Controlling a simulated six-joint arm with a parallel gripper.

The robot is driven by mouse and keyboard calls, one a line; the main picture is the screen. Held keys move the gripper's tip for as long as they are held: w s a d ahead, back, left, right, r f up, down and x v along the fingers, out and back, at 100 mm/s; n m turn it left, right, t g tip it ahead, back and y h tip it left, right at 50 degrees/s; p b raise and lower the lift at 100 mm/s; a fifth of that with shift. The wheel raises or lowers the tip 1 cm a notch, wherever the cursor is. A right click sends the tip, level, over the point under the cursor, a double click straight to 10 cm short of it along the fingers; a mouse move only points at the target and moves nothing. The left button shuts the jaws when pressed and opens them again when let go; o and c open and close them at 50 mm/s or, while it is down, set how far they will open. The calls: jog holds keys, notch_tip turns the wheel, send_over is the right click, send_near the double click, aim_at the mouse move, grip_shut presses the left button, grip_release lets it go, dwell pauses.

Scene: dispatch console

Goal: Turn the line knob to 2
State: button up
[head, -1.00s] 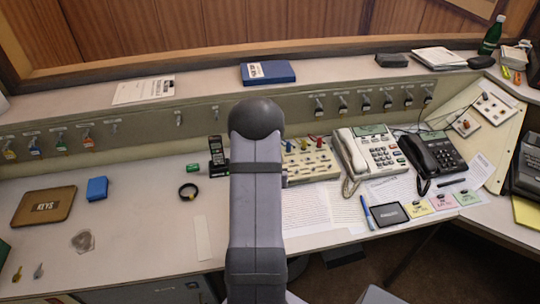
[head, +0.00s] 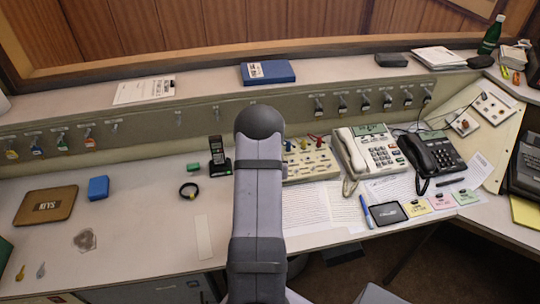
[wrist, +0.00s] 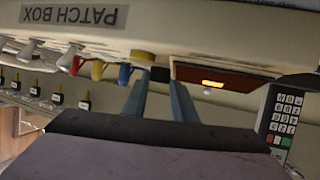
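The cream patch box (head: 312,163) stands on the desk, partly behind my arm. In the wrist view it appears upside down, with its "PATCH BOX" label (wrist: 75,15) at the top left. A row of white, red, yellow and blue pegs shows on it. No number mark is readable. My gripper (wrist: 159,80) is open, its two fingers apart at the box's edge. A small dark piece shows between the tips; contact is unclear. My arm hides the gripper in the head view.
A white desk phone (head: 372,150) and a black one (head: 434,155) stand right of the box. Hooks with keys line the back panel (head: 165,138). The left desk has free room.

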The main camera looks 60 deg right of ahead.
jog(key=c, duration=0.4)
jog(key=shift+w+m+g+h+b, duration=0.2)
jog(key=shift+m+g+h+b, duration=0.3)
jog(key=shift+m+g, duration=0.3)
jog(key=shift+w+r+m+g+h, duration=0.15)
jog(key=shift+m+g+h, duration=0.15)
jog(key=shift+m+g, duration=1.1)
jog(key=o, duration=1.1)
jog(key=shift+c, duration=0.2)
